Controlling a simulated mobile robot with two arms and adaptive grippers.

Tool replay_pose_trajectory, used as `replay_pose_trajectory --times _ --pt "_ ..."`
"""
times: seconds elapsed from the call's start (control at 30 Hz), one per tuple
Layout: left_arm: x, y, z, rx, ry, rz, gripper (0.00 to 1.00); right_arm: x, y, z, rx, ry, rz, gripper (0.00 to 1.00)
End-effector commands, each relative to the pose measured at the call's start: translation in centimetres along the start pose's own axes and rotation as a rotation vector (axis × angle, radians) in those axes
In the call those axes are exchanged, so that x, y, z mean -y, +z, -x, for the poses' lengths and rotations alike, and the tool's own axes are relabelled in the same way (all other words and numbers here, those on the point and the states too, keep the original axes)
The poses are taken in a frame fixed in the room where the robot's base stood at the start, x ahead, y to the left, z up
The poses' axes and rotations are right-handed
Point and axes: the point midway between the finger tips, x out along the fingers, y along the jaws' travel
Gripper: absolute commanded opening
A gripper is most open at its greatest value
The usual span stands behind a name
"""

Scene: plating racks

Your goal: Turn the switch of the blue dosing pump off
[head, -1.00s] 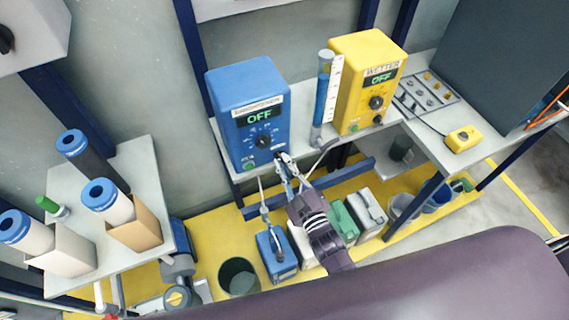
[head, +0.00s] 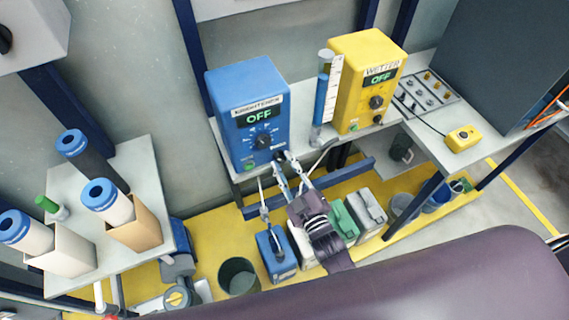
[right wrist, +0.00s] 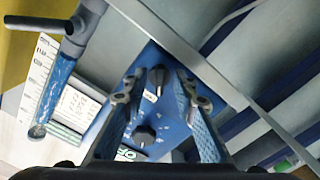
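The blue dosing pump (head: 228,92) stands on the shelf, its display (head: 259,117) reading OFF in green. A black dial (head: 263,141) is on its front. The pump also shows upside down in the right wrist view (right wrist: 165,118), with two dark knobs; the switch knob (right wrist: 157,80) is between the fingertips and the dial (right wrist: 144,135) is nearer the palm. My right gripper (head: 288,162) is open in front of the pump's lower right front; its fingers (right wrist: 158,92) are apart on either side of the switch knob, holding nothing. Whether they touch the pump I cannot tell. My left gripper is not in view.
A yellow pump (head: 350,65), also reading OFF, and a cylinder of blue liquid (head: 322,100) stand right of the blue pump. Hoses hang below towards several canisters, including a blue one (head: 277,258). A green indicator (head: 249,165) is at the pump's lower left.

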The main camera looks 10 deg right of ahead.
Motion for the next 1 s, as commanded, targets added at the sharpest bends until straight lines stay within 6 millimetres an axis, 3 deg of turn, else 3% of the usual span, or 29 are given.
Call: replay_pose_trajectory --times 0.5,0.7,1.0 --pt "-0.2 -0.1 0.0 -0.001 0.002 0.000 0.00 0.1 0.1 9.6 0.004 -0.002 0.001 0.26" --pt "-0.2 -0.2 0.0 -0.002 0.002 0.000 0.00 0.0 0.1 11.5 0.002 -0.001 0.001 0.26" --pt "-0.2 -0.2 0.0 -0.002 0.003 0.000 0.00 0.0 0.1 11.7 0.001 -0.001 0.001 0.26"
